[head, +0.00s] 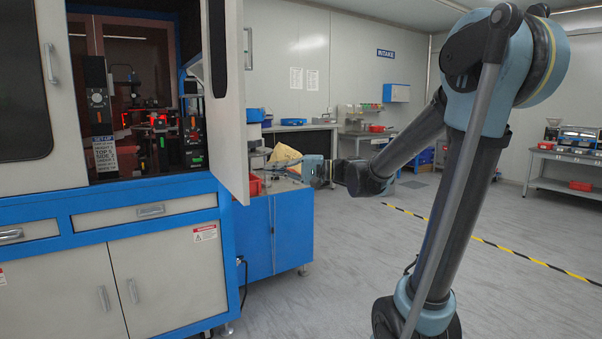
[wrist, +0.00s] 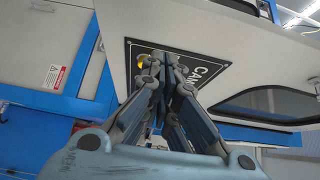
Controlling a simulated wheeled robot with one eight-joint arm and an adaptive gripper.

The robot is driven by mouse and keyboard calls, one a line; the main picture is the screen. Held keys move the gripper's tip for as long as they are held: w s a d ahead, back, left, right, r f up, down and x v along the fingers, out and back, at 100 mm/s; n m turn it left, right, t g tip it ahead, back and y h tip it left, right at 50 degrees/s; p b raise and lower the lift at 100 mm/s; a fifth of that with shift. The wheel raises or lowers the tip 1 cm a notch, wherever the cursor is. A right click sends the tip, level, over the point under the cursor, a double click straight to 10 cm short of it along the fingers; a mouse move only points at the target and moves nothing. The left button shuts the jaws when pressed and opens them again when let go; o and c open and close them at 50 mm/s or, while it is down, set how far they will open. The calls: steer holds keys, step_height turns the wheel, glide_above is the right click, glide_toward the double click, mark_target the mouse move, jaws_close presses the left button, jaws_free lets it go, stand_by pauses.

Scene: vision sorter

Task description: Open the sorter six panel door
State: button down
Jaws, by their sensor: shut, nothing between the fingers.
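The sorter (head: 130,215) is a blue and white cabinet at the left of the head view. Its white door (head: 232,130) stands swung outward, seen nearly edge-on, with a handle (head: 249,48) on its edge. The opening beside it shows the lit interior. My gripper (head: 270,164) is just right of the door, on its outer side. In the wrist view my gripper (wrist: 160,60) has its fingers together and empty, in front of a black label (wrist: 140,70) reading "CAM" on the door's pale panel (wrist: 225,40). I cannot tell whether the fingertips touch it.
Another door (head: 25,165) with a dark window is closed at far left. A blue cabinet (head: 290,235) with a red bin (head: 254,186) and yellow item (head: 286,155) on top stands behind the door. Grey floor (head: 380,280) is clear at right.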

steer(key=s+d, duration=0.2)
steer(key=d, duration=0.8)
steer(key=s+d+f+t+h, duration=0.1)
steer(key=s+d+f+h, duration=0.35)
steer(key=f, duration=0.45)
steer(key=s+d+f+h, duration=0.3)
steer(key=s+f+h, duration=0.2)
steer(key=f, duration=0.4)
steer(key=s+d+f+h, duration=0.3)
steer(key=d+f+h, duration=0.1)
steer(key=d, duration=0.4)
steer(key=s+d+f+h, duration=0.4)
steer(key=d+f, duration=0.3)
steer(key=d, duration=0.1)
steer(key=shift+d+t, duration=0.3)
steer(key=shift+d, duration=0.05)
steer(key=shift+a+f+n+h, duration=0.1)
steer(key=shift+n+h, duration=0.15)
steer(key=shift+n, duration=0.05)
